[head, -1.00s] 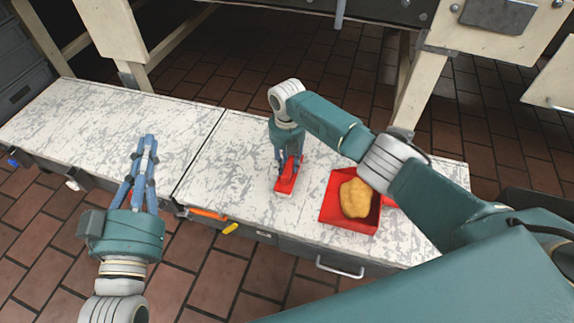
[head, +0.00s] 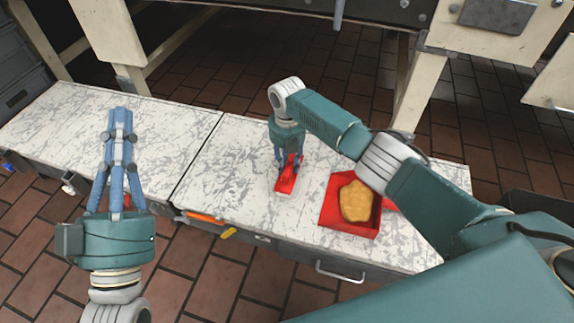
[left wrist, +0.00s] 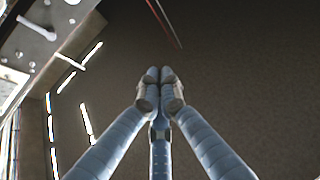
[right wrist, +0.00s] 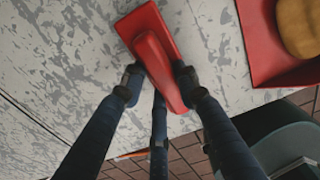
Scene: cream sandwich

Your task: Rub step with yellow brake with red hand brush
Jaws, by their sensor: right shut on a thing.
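The red hand brush (head: 285,184) is upright with its bristle side on the scratched white top of the right-hand step (head: 240,145). A yellow brake (head: 229,232) shows low at the front of this step, near its left end. My right gripper (head: 288,160) is shut on the brush's red handle from above; the right wrist view shows the brush (right wrist: 148,25) between the fingers (right wrist: 158,80). My left gripper (head: 119,112) is shut and empty, raised over the left-hand step (head: 60,120); its fingertips meet in the left wrist view (left wrist: 159,74).
A red dustpan-like tray (head: 345,227) holding a tan lump (head: 356,201) sits right of the brush. The left-hand step has a blue brake (head: 8,167) and a white brake (head: 68,187). A cream-legged machine (head: 420,90) stands behind. The step top left of the brush is clear.

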